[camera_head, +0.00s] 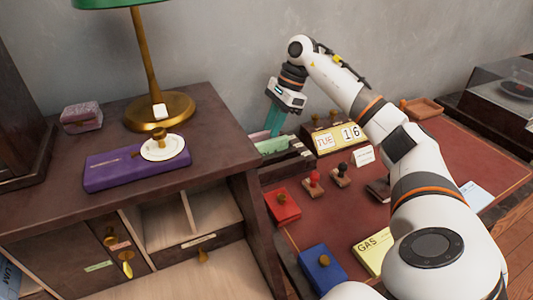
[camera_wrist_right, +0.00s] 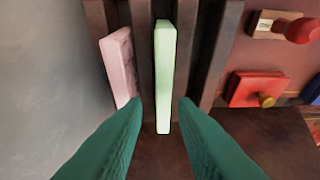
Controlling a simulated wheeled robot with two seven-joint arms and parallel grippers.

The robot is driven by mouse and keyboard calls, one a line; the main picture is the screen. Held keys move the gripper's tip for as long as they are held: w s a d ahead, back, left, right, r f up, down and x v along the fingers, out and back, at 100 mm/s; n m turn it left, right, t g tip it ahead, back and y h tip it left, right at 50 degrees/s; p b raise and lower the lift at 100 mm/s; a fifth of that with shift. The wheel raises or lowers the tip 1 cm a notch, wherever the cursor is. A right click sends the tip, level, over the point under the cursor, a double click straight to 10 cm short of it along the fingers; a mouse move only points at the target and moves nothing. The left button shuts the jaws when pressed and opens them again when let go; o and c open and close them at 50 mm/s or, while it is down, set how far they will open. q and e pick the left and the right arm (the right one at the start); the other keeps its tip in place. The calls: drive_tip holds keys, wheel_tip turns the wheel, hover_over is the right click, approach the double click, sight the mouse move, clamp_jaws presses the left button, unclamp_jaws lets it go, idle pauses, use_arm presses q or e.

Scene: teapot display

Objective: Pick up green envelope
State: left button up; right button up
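The green envelope (camera_wrist_right: 165,75) stands on edge in a slot of a dark wooden letter holder (camera_wrist_right: 225,30). In the head view the green envelope (camera_head: 272,146) shows in the holder (camera_head: 292,168) on the desk. My right gripper (camera_head: 270,130) points down just above the holder. In the right wrist view its two teal fingers (camera_wrist_right: 160,108) are apart, one on each side of the envelope's near end. Nothing is held between them; whether they touch the envelope cannot be told. My left gripper is not in view.
A pink envelope (camera_wrist_right: 120,65) stands in the slot beside the green one. A red box (camera_head: 283,206), stamps (camera_head: 314,184) and a calendar (camera_head: 335,138) are near the holder. The raised cabinet with a purple case (camera_head: 120,168) stands left. A wall is behind.

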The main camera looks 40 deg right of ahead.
sight(269, 141)
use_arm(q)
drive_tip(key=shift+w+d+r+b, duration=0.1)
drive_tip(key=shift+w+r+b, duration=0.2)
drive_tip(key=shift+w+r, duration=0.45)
use_arm(e)
drive_tip(key=shift+s+x, duration=0.2)
drive_tip(key=shift+x, duration=2.45)
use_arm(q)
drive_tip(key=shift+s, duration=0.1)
use_arm(e)
drive_tip(key=shift+d+f, duration=0.1)
clamp_jaws()
